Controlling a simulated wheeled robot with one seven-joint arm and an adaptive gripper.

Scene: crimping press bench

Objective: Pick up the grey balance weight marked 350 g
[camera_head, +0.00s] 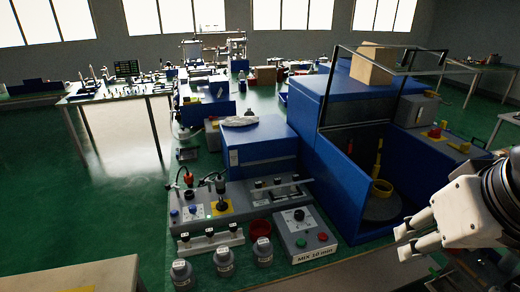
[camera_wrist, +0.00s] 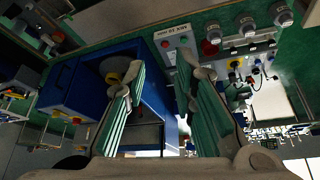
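Three grey cylindrical weights with pale labels stand in a row at the front of the bench: a left one (camera_head: 182,275), a middle one (camera_head: 223,262) and a right one (camera_head: 263,253). Their markings are too small to read, so I cannot tell which is 350 g. Weights also show upside down along the top right of the wrist view (camera_wrist: 247,27). My gripper (camera_head: 402,243) is right of the weights and apart from them. In the wrist view its two green-padded fingers (camera_wrist: 160,68) are spread, with nothing held between them.
A grey control box (camera_head: 305,235) labelled "MIX 10 min" stands between the weights and my gripper. A red bowl (camera_head: 260,229) is just behind the right weight. A blue mixer housing (camera_head: 335,185) rises behind the box. A white rack (camera_head: 210,241) stands behind the weights.

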